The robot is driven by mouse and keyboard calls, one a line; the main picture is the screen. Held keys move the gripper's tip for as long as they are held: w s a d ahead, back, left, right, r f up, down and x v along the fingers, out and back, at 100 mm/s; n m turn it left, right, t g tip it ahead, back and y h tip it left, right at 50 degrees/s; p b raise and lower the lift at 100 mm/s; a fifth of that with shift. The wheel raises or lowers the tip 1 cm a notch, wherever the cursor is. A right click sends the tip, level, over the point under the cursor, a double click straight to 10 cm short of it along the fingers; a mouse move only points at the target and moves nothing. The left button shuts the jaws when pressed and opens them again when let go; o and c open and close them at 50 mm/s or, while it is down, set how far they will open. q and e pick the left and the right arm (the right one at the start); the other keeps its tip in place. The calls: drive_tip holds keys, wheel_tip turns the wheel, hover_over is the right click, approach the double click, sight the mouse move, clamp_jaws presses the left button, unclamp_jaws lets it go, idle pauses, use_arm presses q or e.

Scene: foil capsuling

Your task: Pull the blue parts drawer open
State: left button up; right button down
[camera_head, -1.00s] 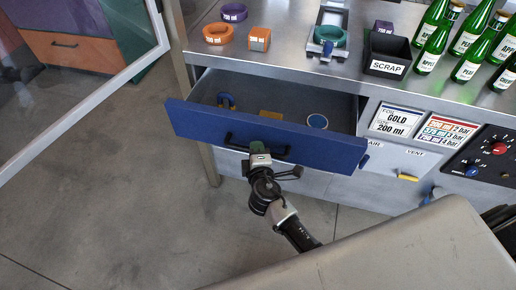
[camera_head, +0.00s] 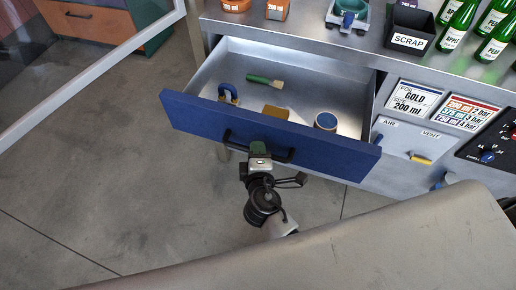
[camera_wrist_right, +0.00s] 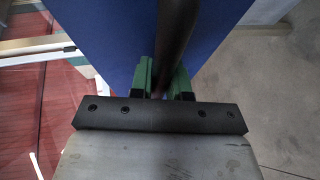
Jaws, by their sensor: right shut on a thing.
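The blue parts drawer (camera_head: 300,140) stands well out from the steel bench, its inside lit and visible. Its dark bar handle (camera_head: 232,141) runs along the front face. My right gripper (camera_head: 258,150) is at the handle, with its green fingers shut around the bar. In the right wrist view the dark handle bar (camera_wrist_right: 175,45) passes between the green fingers (camera_wrist_right: 165,80), against the blue drawer front (camera_wrist_right: 110,40). Inside the drawer lie a blue-handled item (camera_head: 228,93), a green-handled brush (camera_head: 264,80), a tan block (camera_head: 275,112) and a round blue-topped tin (camera_head: 326,121). My left gripper is out of view.
On the bench top (camera_head: 300,40) stand a scrap bin (camera_head: 408,30), a teal-ringed fixture (camera_head: 347,16), orange foil items (camera_head: 277,9) and green bottles (camera_head: 457,25). A glass-panelled frame (camera_head: 110,70) is at left. Open floor (camera_head: 110,180) lies in front.

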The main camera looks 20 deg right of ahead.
drive_tip(key=c, duration=1.1)
unclamp_jaws()
drive_tip(key=b+v, duration=0.2)
drive_tip(key=v, duration=0.9)
